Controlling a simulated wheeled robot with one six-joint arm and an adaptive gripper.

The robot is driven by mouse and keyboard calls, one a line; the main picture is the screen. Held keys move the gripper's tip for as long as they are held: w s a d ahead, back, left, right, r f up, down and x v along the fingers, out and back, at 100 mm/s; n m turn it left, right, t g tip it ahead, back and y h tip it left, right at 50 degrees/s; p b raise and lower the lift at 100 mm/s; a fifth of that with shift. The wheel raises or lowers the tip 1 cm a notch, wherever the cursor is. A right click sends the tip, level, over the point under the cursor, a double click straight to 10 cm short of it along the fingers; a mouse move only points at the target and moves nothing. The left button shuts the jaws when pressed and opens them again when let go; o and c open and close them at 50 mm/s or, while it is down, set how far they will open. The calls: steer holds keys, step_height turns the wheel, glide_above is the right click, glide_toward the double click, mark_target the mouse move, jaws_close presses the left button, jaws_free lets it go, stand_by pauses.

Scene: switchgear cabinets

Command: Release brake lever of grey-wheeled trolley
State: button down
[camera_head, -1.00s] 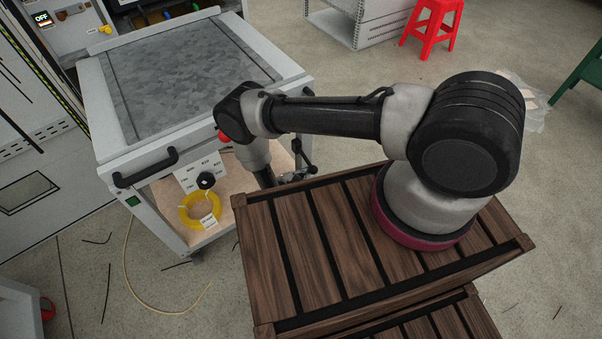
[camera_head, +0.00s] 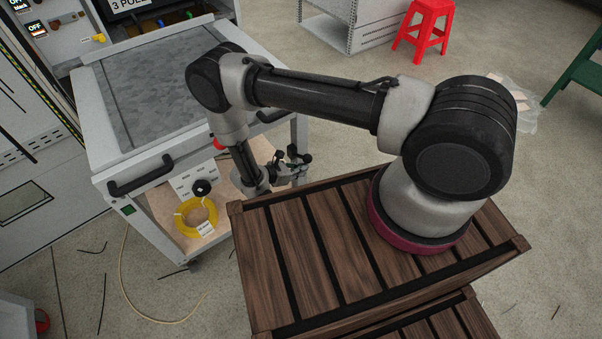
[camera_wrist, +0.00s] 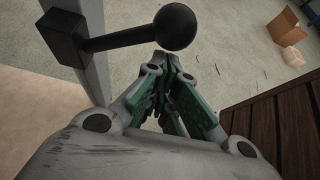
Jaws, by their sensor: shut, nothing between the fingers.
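The trolley (camera_head: 133,152) is a pale metal cart with a grey top and a black handle, left of centre in the head view. A black lever with a round ball knob (camera_wrist: 175,27) shows in the wrist view, running sideways from a block on the trolley's upright post. In the head view the lever lies beside the trolley's right post, small and partly mixed with my gripper. My gripper (camera_wrist: 170,62) is shut and empty, its green-sided fingers pointing just below the knob in the picture. I cannot tell whether they touch it. The wheels are mostly hidden.
A yellow cable coil (camera_head: 197,214) lies on the trolley's lower shelf. The brown slatted platform (camera_head: 310,270) carries my arm. Switchgear cabinets (camera_head: 30,120) stand at the left. A red stool (camera_head: 425,25) stands at the back.

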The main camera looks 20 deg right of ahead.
steer(key=shift+w+r, duration=0.1)
steer(key=shift+r, duration=0.3)
stand_by(0.3)
steer(key=s+a, duration=0.3)
steer(key=a, duration=0.6)
steer(key=shift+r, duration=0.4)
steer(key=shift+w, duration=0.1)
